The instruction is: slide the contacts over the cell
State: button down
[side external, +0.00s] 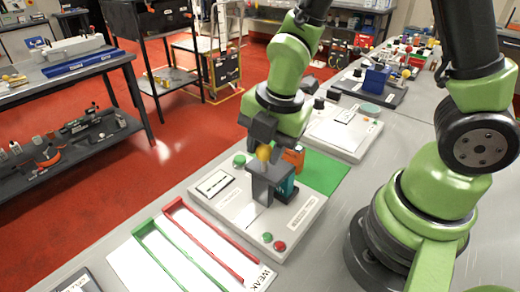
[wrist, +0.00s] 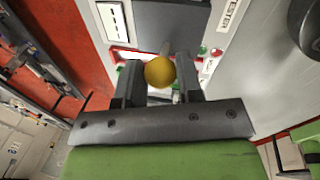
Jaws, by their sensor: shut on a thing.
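A tester (side external: 232,208) with a light top stands on the bench, carrying a dark grey contact block (side external: 264,176). A teal cell (side external: 287,190) shows at the right side of the block, partly hidden by it. I cannot tell whether the contacts touch the cell. My gripper (side external: 263,147) is above the block, shut on its yellow knob (side external: 264,154). In the wrist view the knob (wrist: 160,71) sits between my two fingers, with the dark block (wrist: 172,24) just beyond.
An orange cell (side external: 294,157) stands behind the block near a green mat (side external: 326,173). A white board with a green rail frame (side external: 178,264) and a red rail frame (side external: 214,244) lies in front. Green and red buttons (side external: 279,246) are on the tester's near corner. Another device (side external: 340,130) stands behind.

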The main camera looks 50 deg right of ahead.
aim_at(276, 173)
jog(key=shift+d, duration=0.1)
jog(key=c, duration=0.8)
grip_release()
jog(key=r, duration=0.3)
jog(key=s+r, duration=0.1)
jog(key=r, duration=0.2)
jog(key=s+r, duration=0.1)
jog(key=r, duration=0.2)
jog(key=shift+d+r, duration=0.15)
jog(key=shift+r, duration=0.2)
jog(key=s+r+m+t, duration=0.1)
jog(key=s+r+m, duration=0.1)
jog(key=m, duration=0.6)
jog(key=s+d+r+m+t+y, duration=0.1)
jog(key=s+r+m+t, duration=0.1)
jog(key=m, duration=0.6)
jog(key=s+d+r+m+t, duration=0.1)
jog(key=s+r+m+t, duration=0.1)
jog(key=m, duration=0.6)
jog(key=shift+s+r+y, duration=0.15)
jog(key=shift+s+r, duration=0.25)
jog(key=shift+s, duration=0.25)
jog(key=shift+s+r+y, duration=0.15)
jog(key=shift+s+r, duration=0.2)
jog(key=shift+s, duration=0.25)
